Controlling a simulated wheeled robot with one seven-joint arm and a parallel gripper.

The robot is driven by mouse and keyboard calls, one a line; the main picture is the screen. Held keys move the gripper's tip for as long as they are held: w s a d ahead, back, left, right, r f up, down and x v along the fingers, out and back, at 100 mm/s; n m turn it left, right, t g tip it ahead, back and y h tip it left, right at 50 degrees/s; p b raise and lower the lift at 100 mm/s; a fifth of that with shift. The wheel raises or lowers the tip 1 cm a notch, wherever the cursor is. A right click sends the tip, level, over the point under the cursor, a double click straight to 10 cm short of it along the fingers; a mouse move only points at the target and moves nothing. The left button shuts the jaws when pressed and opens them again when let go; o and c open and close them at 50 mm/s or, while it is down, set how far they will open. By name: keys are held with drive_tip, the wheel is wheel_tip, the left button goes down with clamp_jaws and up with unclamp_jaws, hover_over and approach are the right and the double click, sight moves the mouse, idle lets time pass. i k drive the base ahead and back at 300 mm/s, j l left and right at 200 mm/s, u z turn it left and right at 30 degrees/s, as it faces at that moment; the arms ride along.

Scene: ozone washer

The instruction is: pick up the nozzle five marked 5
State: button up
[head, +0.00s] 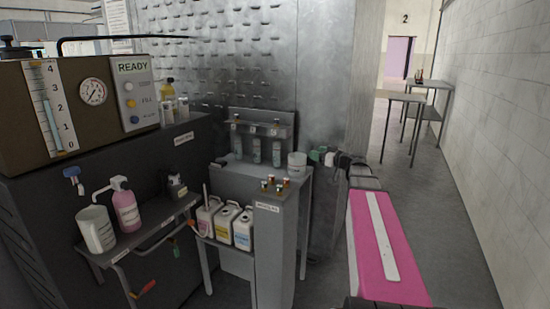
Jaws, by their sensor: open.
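Several small nozzle-like pieces (275,185) with coloured tops stand on a narrow grey pedestal (268,232) in the middle of the head view. Their marks are too small to read, so I cannot tell which one bears a 5. A wall rack (262,117) behind them holds three upright grey tubes (256,150), whose marks are also unclear. My gripper (322,157) appears small at the end of my pink arm, right of the pedestal and beyond a white tub. It is open, and I see nothing held in it.
The white tub (297,165) stands on a grey bench (225,178) behind the pedestal. Several white jugs (225,224) stand left of it. A shelf (150,243) holds a pink bottle (126,208) and a white jug (96,230). Floor at the right is clear towards a far table (400,96).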

sight(280, 188)
drive_tip(key=k+j, duration=0.7)
drive_tip(key=k, duration=0.15)
